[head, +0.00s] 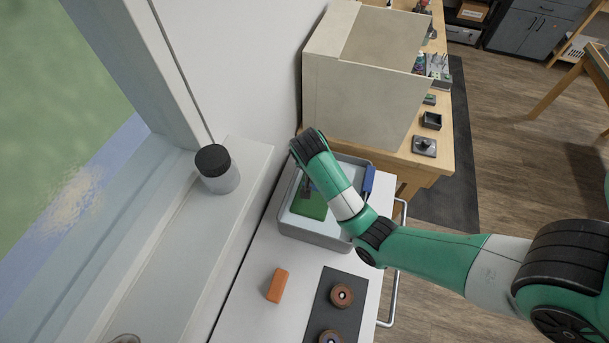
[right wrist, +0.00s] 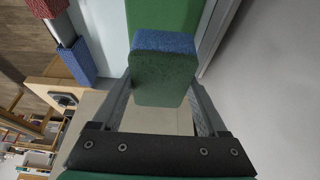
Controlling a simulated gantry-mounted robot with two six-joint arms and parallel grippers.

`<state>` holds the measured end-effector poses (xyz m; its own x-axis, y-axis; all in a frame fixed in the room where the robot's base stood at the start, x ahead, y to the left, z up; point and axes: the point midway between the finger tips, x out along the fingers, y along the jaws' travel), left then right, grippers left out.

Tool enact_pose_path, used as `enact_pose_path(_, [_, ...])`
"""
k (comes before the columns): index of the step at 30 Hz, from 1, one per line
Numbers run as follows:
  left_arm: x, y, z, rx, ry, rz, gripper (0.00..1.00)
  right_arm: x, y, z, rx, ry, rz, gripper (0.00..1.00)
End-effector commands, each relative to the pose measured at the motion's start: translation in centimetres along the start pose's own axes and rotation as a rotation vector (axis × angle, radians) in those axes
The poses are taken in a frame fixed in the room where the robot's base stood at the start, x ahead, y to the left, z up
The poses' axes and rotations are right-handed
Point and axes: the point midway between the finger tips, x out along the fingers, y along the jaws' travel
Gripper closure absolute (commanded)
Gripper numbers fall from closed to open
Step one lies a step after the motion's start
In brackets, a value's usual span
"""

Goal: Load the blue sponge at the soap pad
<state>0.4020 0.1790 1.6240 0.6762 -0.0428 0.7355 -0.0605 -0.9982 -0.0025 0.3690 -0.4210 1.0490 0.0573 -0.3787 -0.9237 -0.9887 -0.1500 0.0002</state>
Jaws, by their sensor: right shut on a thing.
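My right gripper (right wrist: 162,88) is shut on the blue sponge (right wrist: 165,42), a block with a blue face and a green face, seen in the right wrist view. The green soap pad (right wrist: 183,12) shows beyond the sponge. In the head view the soap pad (head: 312,209) lies in a grey tray (head: 312,236) on the white cart top. My right arm reaches over the tray and mostly hides the gripper and sponge there. I cannot tell whether the sponge touches the pad. My left gripper is not in view.
A blue piece (head: 369,178) sits at the tray's right edge. An orange block (head: 277,285) and brown wheels (head: 341,295) on a dark mat lie nearer. A black-lidded jar (head: 217,170) stands on the sill at left. A large beige box (head: 365,80) stands behind.

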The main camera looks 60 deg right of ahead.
Motion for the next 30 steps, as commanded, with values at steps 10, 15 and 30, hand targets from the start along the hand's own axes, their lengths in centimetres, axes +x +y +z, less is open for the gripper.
enact_pose_path(10, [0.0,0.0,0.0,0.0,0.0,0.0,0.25,2.3,0.0,1.1,-0.002,-0.003,0.003,0.69])
enact_pose_path(15, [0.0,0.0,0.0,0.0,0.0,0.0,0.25,4.1,0.0,1.8,0.0,-0.002,0.003,0.69])
enact_pose_path(30, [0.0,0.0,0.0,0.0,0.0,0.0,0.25,5.5,-0.1,2.4,0.001,0.0,0.0,0.69])
